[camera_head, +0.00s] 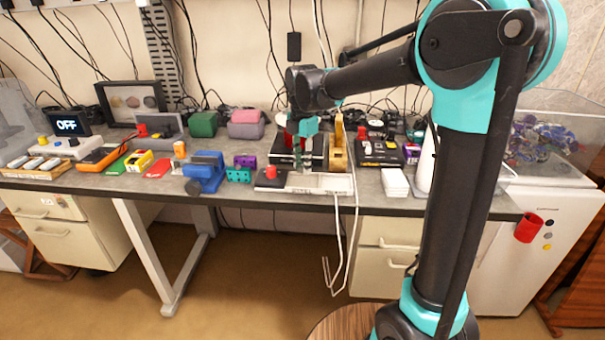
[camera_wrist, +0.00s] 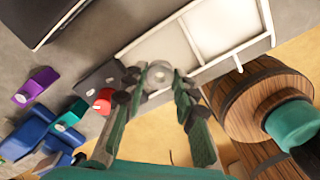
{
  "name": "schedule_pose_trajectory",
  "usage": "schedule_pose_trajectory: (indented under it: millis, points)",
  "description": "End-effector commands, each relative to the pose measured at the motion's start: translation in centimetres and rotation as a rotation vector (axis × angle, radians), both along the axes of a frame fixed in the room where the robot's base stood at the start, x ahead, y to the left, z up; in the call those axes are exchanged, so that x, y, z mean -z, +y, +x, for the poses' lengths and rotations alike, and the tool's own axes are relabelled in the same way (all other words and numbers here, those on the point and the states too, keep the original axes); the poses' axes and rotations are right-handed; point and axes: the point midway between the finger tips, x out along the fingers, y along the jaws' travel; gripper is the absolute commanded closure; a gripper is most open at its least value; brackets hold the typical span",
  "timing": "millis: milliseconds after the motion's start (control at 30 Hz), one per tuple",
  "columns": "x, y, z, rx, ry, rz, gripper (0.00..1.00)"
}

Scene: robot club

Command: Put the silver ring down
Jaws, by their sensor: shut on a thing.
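The silver ring (camera_wrist: 159,74) is between the fingertips of my gripper (camera_wrist: 157,86) in the wrist view, and the fingers are shut on it. In the head view my gripper (camera_head: 303,148) points down over the bench, and I cannot make out the ring there. A white compartment tray (camera_wrist: 192,62) lies just beyond the ring in the wrist view. It also shows below my gripper in the head view (camera_head: 325,190). Whether the ring touches the tray or hangs above it, I cannot tell.
A dark box with a red knob (camera_wrist: 103,101) sits left of the tray. A blue vise (camera_head: 206,172), a purple block (camera_head: 245,161) and a teal block (camera_head: 238,175) stand farther left. A yellow upright object (camera_head: 338,148) and white box (camera_head: 395,183) are at right. The bench front edge is close.

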Motion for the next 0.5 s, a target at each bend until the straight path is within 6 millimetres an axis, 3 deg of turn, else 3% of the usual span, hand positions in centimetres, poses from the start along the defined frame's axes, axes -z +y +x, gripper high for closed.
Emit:
schedule_pose_trajectory:
  millis: [300,500]
  points:
    - [3.4,0.0,0.0,0.0,0.0,0.0,1.0]
    - [3.9,0.0,0.0,0.0,0.0,0.0,1.0]
